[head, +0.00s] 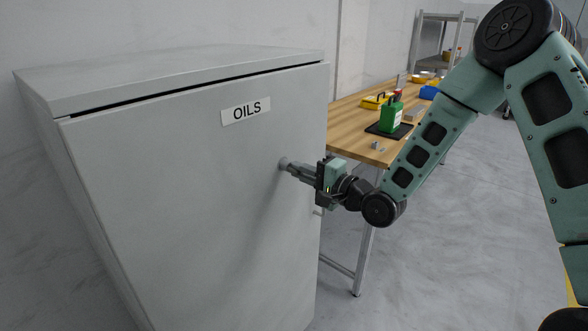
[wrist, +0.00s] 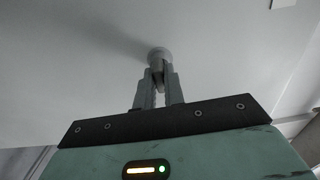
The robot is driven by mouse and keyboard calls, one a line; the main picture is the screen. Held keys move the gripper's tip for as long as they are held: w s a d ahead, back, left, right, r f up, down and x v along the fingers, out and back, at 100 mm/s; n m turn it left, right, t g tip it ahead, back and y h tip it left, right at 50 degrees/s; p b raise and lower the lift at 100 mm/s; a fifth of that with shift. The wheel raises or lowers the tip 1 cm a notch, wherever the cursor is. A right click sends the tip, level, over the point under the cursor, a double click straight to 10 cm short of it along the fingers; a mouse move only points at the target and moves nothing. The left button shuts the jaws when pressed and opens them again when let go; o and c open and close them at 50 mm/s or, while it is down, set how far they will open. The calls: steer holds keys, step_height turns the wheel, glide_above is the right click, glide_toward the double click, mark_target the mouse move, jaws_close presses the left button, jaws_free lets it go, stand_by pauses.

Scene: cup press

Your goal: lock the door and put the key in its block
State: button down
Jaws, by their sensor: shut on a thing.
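The grey cabinet door (head: 180,190) labelled OILS looks shut, with no gap at its side edge that I can make out. A round lock (head: 283,163) sits on the door near its right edge; it also shows in the wrist view (wrist: 158,53). My gripper (head: 296,170) points at the lock, with its fingertips right at it. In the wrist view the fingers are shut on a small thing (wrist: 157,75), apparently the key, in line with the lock. The fingers hide most of it, so how deep it sits cannot be told. I cannot clearly identify the key's block.
A wooden table (head: 350,118) stands right of the cabinet. On it are a green canister (head: 391,115) on a dark mat, a small grey piece (head: 376,145) near the front edge, a grey block (head: 413,113) and yellow items (head: 374,102). Floor in front is clear.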

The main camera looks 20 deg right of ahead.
steer(key=shift+v, duration=0.8)
steer(key=shift+v, duration=1.25)
